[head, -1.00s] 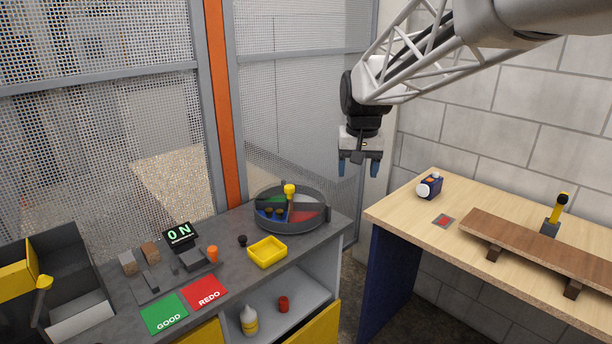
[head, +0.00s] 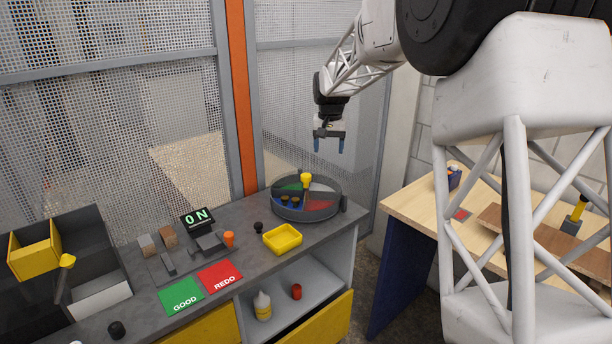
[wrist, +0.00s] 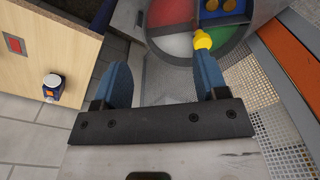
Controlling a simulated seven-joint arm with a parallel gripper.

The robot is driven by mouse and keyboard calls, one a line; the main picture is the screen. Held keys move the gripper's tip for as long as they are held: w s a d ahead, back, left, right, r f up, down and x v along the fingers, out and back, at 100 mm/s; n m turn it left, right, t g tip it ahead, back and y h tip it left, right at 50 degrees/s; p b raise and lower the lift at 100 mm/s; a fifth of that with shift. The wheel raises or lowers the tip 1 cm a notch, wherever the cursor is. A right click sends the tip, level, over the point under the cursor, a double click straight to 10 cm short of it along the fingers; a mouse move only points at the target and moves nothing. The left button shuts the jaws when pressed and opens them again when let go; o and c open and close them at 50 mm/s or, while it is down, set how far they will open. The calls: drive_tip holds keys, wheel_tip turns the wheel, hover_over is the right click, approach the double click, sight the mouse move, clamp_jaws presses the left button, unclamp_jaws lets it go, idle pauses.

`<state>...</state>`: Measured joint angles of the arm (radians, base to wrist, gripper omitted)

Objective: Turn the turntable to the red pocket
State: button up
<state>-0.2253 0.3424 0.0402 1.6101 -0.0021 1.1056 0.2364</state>
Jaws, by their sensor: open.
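The turntable (head: 306,216) is a round grey tray at the back right of the grey bench. The red pocket (head: 320,206) faces the front right in the head view. Several small round pieces lie in the blue pocket (head: 281,200). My gripper (head: 328,146) is open and empty, above the turntable and apart from it.
A yellow tray (head: 283,239) and a black knob (head: 258,227) stand left of the turntable. Green GOOD and red REDO pads lie farther left. A mesh fence (head: 285,100) rises behind the bench. A wooden table (head: 409,205) stands to the right, across a gap.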

hover_over(306, 175)
wheel_tip(306, 175, down, 8)
drive_tip(key=shift+f, duration=0.1)
drive_tip(key=shift+f, duration=0.1)
drive_tip(key=shift+f, duration=3.75)
clamp_jaws()
